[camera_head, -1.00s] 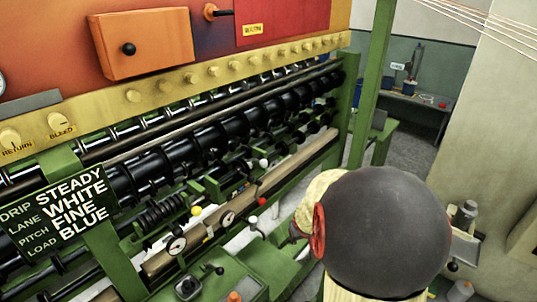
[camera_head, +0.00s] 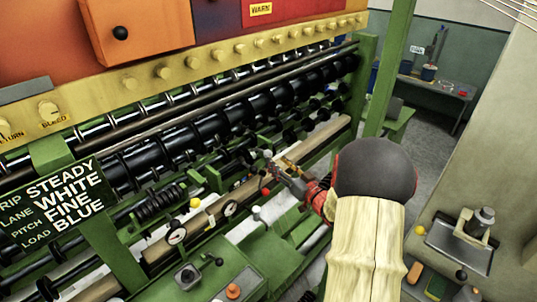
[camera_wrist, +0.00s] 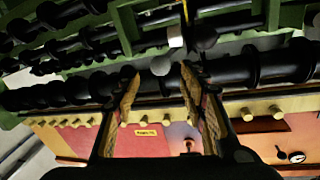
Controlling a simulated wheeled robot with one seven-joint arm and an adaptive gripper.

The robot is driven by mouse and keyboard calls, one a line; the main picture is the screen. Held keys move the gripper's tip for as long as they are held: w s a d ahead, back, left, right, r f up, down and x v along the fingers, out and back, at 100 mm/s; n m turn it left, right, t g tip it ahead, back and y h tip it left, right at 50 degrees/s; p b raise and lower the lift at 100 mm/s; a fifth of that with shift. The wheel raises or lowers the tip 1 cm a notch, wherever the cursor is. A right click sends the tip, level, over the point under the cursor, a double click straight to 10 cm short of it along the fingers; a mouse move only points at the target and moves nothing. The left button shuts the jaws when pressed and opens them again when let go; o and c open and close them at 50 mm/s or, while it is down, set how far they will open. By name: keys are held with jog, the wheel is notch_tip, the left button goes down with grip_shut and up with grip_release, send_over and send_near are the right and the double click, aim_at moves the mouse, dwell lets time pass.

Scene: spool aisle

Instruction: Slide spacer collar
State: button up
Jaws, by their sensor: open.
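My gripper (camera_head: 285,172) is over the machine's front rail in the head view, with its fingers toward the roller shafts. In the wrist view my gripper (camera_wrist: 158,82) is open, with a finger at each side and nothing held between them. A pale grey ball knob (camera_wrist: 160,65) shows just beyond the gap between the fingertips, with a white cylinder (camera_wrist: 175,38) above it. I cannot tell which part is the spacer collar. Dark collar-like discs sit along a black shaft (camera_head: 180,150), partly hidden by green brackets.
A red ball knob (camera_head: 265,192) and a yellow ball knob (camera_head: 195,203) stand near the tan rail (camera_head: 250,188). A green control box (camera_head: 190,285) is at the front. A sign (camera_head: 60,205) stands at left.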

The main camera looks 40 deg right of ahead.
aim_at(268, 154)
jog(key=w, duration=0.7)
jog(key=shift+d+b, duration=0.3)
jog(key=shift+d, duration=0.1)
jog(key=shift+c, duration=0.5)
grip_shut()
